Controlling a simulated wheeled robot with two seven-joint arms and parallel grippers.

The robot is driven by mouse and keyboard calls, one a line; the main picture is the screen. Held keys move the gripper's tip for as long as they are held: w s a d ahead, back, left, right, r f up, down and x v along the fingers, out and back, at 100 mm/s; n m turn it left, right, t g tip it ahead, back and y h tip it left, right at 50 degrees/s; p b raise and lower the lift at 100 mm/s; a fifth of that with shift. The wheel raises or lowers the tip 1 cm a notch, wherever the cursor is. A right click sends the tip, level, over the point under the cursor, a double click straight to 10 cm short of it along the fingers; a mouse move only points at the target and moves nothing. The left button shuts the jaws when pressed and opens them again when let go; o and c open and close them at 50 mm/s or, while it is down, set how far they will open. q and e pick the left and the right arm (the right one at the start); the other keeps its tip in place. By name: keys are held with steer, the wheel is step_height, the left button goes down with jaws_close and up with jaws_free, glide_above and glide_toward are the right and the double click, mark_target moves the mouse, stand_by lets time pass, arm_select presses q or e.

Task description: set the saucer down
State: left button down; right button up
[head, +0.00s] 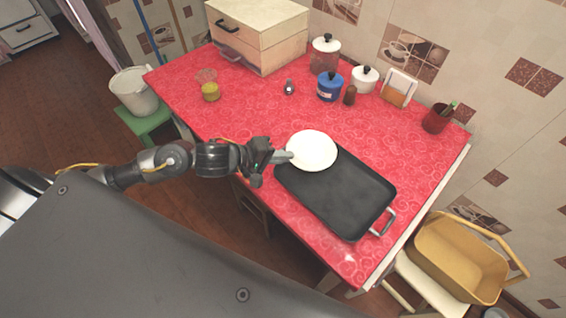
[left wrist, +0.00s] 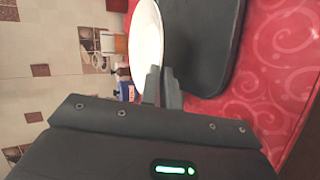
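The white saucer (head: 312,150) is at the far left corner of a black griddle pan (head: 340,195) and overlaps its edge in the head view. My left gripper (head: 287,157) comes in from the left and is shut on the saucer's near-left rim. In the left wrist view the saucer (left wrist: 146,38) shows edge-on at a steep angle, with the two close fingers (left wrist: 162,82) at its rim and the dark pan (left wrist: 208,40) beside it. I cannot tell how far the saucer is above the table or pan. My right gripper is out of view.
The red patterned counter (head: 240,110) is clear to the left of and behind the saucer. Behind stand a glass of yellow-green liquid (head: 210,90), a blue jar (head: 329,87), a brown shaker (head: 350,96) and a red cup (head: 436,119). A wooden breadbox (head: 270,40) is at the back left.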

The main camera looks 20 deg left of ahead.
arm_select(q)
steer(key=shift+w+f, duration=0.1)
steer(key=shift+f, duration=1.5)
steer(key=shift+f, duration=0.1)
steer(key=shift+f, duration=0.15)
steer(key=c, duration=1.6)
jaws_free()
steer(key=shift+f, duration=0.1)
steer(key=shift+r+b, duration=0.3)
steer(key=v, duration=1.1)
steer(key=shift+s+a+r, duration=0.35)
steer(key=shift+f, duration=0.1)
